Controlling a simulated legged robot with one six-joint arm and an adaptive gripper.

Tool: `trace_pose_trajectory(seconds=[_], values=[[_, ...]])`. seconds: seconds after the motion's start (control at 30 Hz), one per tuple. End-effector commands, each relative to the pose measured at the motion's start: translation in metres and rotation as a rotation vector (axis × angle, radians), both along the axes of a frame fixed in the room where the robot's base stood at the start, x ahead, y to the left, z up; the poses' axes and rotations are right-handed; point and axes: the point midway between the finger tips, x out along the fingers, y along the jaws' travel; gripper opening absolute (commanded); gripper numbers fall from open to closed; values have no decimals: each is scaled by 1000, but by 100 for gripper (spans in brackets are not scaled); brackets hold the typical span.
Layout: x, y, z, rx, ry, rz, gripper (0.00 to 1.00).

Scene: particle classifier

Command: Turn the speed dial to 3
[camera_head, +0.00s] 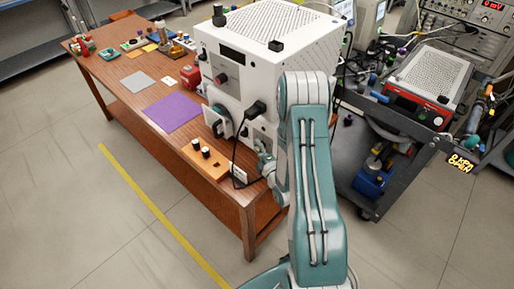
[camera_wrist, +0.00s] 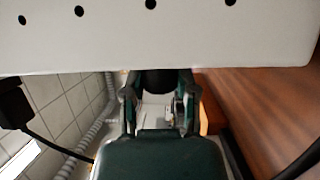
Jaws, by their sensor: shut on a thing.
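The white machine (camera_head: 262,50) stands on the wooden table, and its underside or lower panel fills the top of the wrist view. My gripper (camera_head: 262,160) is at the machine's lower front, partly hidden behind my arm in the head view. In the wrist view my gripper (camera_wrist: 158,95) has its two fingers on either side of a dark round knob (camera_wrist: 158,78) and is shut on it. This knob looks like the speed dial, but its scale and pointer cannot be read. It is hidden in the head view.
A black plug (camera_head: 257,108) with a hanging cable is close to my gripper. An orange block (camera_head: 205,158) with black knobs lies at the table's front edge. A purple mat (camera_head: 172,112) lies farther left. A dark cart (camera_head: 352,150) stands on the right.

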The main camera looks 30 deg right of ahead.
Motion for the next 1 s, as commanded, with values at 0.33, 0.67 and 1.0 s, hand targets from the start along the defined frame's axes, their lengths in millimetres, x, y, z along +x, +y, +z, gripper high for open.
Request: trace_pose_trajectory(seconds=[0.33,0.67,1.0], values=[[0,-6,-3,60,-157,-18,0],[0,-6,-3,76,-194,-17,0],[-1,-6,-3,75,-193,-17,73]])
